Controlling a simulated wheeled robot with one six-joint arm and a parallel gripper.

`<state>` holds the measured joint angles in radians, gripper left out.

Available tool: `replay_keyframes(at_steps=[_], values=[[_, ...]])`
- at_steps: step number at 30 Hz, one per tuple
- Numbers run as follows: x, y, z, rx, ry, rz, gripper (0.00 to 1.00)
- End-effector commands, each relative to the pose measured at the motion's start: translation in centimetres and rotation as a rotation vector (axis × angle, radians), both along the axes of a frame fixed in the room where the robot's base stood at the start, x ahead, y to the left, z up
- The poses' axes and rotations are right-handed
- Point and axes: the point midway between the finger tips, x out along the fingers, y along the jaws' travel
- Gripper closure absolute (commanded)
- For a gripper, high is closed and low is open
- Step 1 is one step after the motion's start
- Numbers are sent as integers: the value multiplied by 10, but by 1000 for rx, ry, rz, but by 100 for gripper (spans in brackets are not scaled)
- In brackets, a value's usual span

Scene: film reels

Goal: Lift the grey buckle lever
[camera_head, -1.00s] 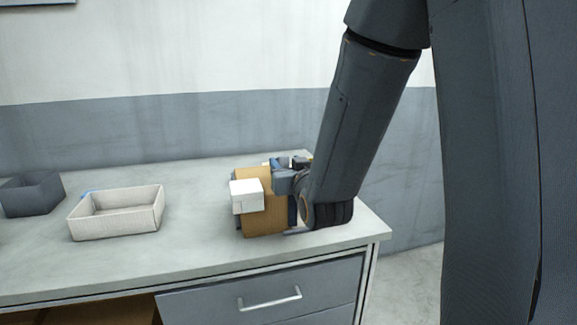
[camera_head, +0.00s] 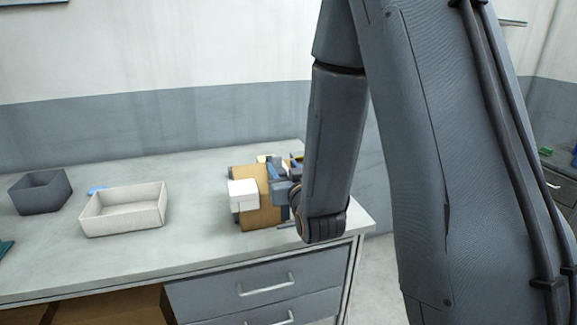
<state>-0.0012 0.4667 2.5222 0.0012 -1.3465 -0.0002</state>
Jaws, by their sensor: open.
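A tan-brown case or block (camera_head: 261,214) stands at the right end of the bench, with a white block (camera_head: 243,193) at its left front. My gripper (camera_head: 277,186) is at the right side of the tan case, mostly hidden by my own forearm and wrist. The little of it that shows reaches left toward the case; I cannot tell whether it touches. I cannot make out the grey buckle lever for certain; small blue-grey and yellow parts show behind and beside the case.
A white open tray (camera_head: 124,222) and a dark grey open bin (camera_head: 40,205) stand on the left of the bench (camera_head: 200,248). A blue item (camera_head: 97,190) lies behind the tray. Drawers with handles are below the bench top. The bench between tray and case is clear.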

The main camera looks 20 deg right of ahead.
Motion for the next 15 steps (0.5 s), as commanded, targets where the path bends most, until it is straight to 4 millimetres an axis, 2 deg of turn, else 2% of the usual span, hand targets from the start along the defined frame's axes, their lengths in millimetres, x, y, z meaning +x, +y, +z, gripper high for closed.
replay_keyframes(at_steps=[12, 15], values=[[-15, 0, 1, 0, 3, 0, 56], [-29, 0, 1, 0, 2, 0, 56]])
